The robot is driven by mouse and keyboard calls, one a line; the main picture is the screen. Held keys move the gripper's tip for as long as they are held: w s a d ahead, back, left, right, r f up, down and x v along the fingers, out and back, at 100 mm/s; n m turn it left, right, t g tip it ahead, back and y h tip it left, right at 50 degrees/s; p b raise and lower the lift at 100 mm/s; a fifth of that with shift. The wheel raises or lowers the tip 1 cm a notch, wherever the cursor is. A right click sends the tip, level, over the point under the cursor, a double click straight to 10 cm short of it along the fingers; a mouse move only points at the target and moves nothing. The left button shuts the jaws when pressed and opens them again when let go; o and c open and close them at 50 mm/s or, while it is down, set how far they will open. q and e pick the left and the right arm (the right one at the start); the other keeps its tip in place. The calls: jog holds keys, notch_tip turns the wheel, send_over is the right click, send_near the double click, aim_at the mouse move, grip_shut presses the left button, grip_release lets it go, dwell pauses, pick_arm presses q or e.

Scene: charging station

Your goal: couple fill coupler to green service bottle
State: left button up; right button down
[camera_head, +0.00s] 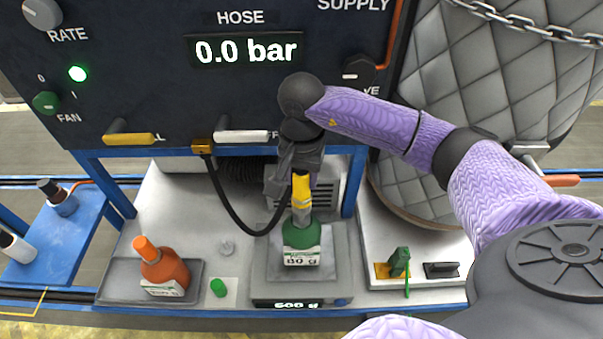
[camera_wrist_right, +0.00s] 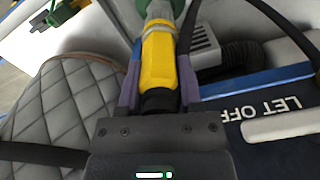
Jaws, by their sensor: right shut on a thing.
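The green service bottle (camera_head: 301,250) stands upright on the scale (camera_head: 259,280) at the middle of the bench. The yellow fill coupler (camera_head: 302,190) is above the bottle, its grey lower end at the bottle's neck. My right gripper (camera_head: 300,182) is shut on the coupler from above. In the right wrist view the yellow coupler (camera_wrist_right: 159,62) sits between my gripper's fingers (camera_wrist_right: 158,85), with its grey end against the green bottle top (camera_wrist_right: 160,8). I cannot tell whether the coupler is locked on. My left gripper is not in view.
A black hose (camera_head: 222,205) loops from the panel to the coupler. An orange bottle (camera_head: 162,271) stands in a grey tray (camera_head: 110,287) at left, with a green cap (camera_head: 218,287) beside it. A green clip-like part (camera_head: 400,262) sits at right. The panel (camera_head: 150,60) reads 0.0 bar. A quilted tank (camera_head: 500,80) stands at right.

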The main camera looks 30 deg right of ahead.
aim_at(301, 188)
jog(key=shift+f+b, duration=1.55)
jog(key=shift+f, duration=0.2)
jog(key=shift+c, duration=0.9)
grip_release()
notch_tip(301, 188, up, 10)
